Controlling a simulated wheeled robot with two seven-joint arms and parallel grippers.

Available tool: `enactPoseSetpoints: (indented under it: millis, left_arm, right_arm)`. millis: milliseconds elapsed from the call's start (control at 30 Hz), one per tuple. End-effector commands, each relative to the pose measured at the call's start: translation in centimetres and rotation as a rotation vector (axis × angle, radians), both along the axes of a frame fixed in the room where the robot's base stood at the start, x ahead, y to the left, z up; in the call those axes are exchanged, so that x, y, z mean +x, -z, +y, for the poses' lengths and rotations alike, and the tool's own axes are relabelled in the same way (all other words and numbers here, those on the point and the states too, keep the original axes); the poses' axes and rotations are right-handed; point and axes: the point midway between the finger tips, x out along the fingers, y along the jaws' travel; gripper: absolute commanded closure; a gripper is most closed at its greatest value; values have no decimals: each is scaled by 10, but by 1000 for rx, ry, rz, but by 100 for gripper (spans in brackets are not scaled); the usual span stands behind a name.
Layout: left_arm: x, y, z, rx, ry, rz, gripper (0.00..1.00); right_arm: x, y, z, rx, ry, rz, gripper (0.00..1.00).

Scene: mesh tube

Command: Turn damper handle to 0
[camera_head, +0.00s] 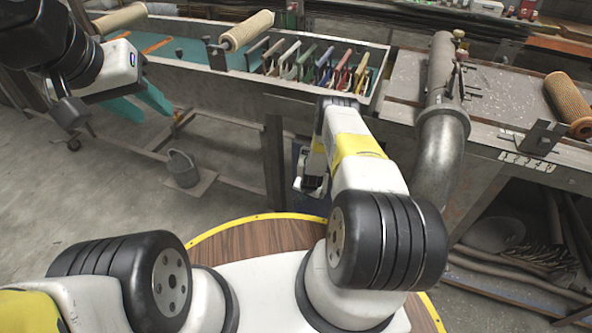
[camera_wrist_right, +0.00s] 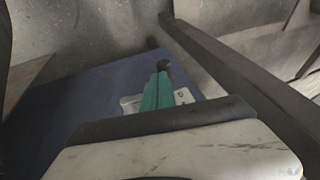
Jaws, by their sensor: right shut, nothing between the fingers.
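A grey metal pipe (camera_head: 440,110) with a downward elbow runs along the bench at right in the head view. Small dark lever-like parts (camera_head: 468,82) stick out of its right side; I cannot tell which is the damper handle or read any scale. My left gripper (camera_head: 148,106), with teal fingers apart, hangs empty at upper left, far from the pipe. My right gripper (camera_wrist_right: 162,76) shows in the right wrist view with teal fingers together and nothing between them. In the head view it is mostly hidden behind my right arm, low beside the bench front, left of the pipe.
A metal bench (camera_head: 400,112) spans the scene, with a rack of coloured clamps (camera_head: 315,66) and mesh rolls (camera_head: 246,31) (camera_head: 568,100). In the wrist view, a dark bar (camera_wrist_right: 235,75) and a blue surface (camera_wrist_right: 75,100) lie near my fingers.

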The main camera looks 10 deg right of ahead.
Motion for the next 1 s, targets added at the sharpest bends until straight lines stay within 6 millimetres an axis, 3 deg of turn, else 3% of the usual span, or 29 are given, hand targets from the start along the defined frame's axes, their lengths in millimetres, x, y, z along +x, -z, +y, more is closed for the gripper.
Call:
enactPoseSetpoints:
  millis: [400, 767, 1000]
  left_arm:
    - [0, 0, 0, 0, 0, 0, 64]
    - [0, 0, 0, 0, 0, 0, 64]
    - [0, 0, 0, 0, 0, 0, 64]
  right_arm:
    - [1, 14, 2, -1, 1, 0, 100]
    - [1, 13, 6, 3, -3, -1, 100]
    - [2, 1, 9, 5, -5, -2, 100]
